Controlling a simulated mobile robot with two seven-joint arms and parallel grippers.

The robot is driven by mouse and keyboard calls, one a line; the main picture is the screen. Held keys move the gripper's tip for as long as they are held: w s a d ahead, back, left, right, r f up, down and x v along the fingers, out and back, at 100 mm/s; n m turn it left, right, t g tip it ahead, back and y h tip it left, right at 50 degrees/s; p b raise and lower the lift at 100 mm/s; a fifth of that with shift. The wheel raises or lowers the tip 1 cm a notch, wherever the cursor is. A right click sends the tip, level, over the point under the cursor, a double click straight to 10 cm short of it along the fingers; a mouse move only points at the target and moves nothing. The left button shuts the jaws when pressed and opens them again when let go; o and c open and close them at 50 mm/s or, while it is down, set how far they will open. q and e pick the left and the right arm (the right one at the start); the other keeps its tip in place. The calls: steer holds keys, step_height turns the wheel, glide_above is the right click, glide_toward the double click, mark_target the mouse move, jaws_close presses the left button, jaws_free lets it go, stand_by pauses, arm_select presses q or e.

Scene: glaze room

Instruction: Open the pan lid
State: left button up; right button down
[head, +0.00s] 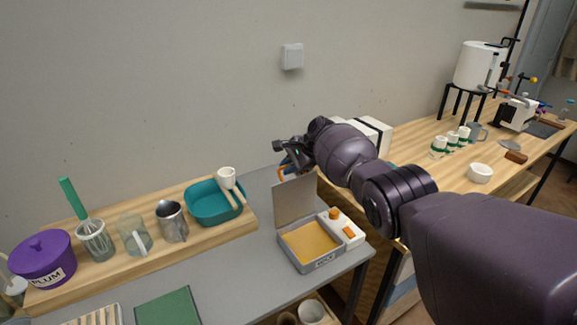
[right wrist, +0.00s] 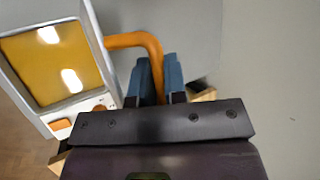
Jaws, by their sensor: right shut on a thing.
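The pan is a grey box (head: 297,264) with a yellow-orange inside; in the right wrist view the yellow inside (right wrist: 52,62) shows at the left. Its flat grey lid (head: 294,204) stands raised, about upright, along the pan's back left side. My right gripper (head: 287,160) is behind the top of the lid in the head view. Its blue fingers (right wrist: 157,78) are shut on the lid's orange handle (right wrist: 136,40), a bent bar; a bit of the handle shows in the head view (head: 281,173). My left gripper is not in view.
A white panel with orange knobs (head: 346,232) adjoins the pan's right side. A wooden board (head: 135,262) to the left holds a purple pot (head: 42,258), a whisk, cups and a teal tray (head: 207,207). A wooden bench (head: 425,178) stands right.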

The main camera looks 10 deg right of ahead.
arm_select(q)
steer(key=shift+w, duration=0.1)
arm_select(e)
steer(key=shift+w, duration=0.1)
steer(key=c, duration=1.5)
jaws_free()
steer(key=shift+o, duration=0.2)
steer(key=shift+r, duration=0.1)
steer(key=shift+s+d+r+p, duration=0.2)
steer(key=shift+d+r+p, duration=0.15)
steer(key=shift+r+p, duration=0.3)
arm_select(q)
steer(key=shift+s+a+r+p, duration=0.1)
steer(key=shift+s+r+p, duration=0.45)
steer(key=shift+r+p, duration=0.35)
arm_select(e)
steer(key=v, duration=0.9)
steer(key=shift+s, duration=0.1)
